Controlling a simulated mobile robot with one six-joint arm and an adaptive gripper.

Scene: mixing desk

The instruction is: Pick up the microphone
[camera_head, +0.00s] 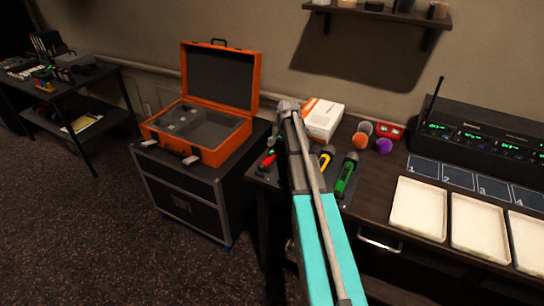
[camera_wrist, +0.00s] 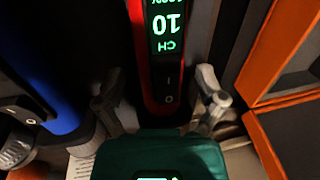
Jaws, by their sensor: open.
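A red microphone (camera_wrist: 137,20) with a lit display reading "CH 10" lies ahead of my gripper (camera_wrist: 160,103) in the wrist view. My open fingers show on either side of its near end, with no visible grip on it. In the head view my gripper (camera_head: 290,105) is over the desk's left end, and the red microphone (camera_head: 267,161) shows just left of my arm. A blue microphone (camera_wrist: 45,70) is at the left in the wrist view. Yellow (camera_head: 326,158) and green (camera_head: 347,176) microphones lie right of my arm. My arm hides part of the row.
An open orange case (camera_head: 215,153) stands on a dark cabinet left of the desk. A white box (camera_head: 323,119), coloured foam balls (camera_head: 384,146), cream trays (camera_head: 418,207) and a black receiver (camera_head: 480,130) occupy the desk. A dark teal block (camera_wrist: 160,155) fills the lower wrist view.

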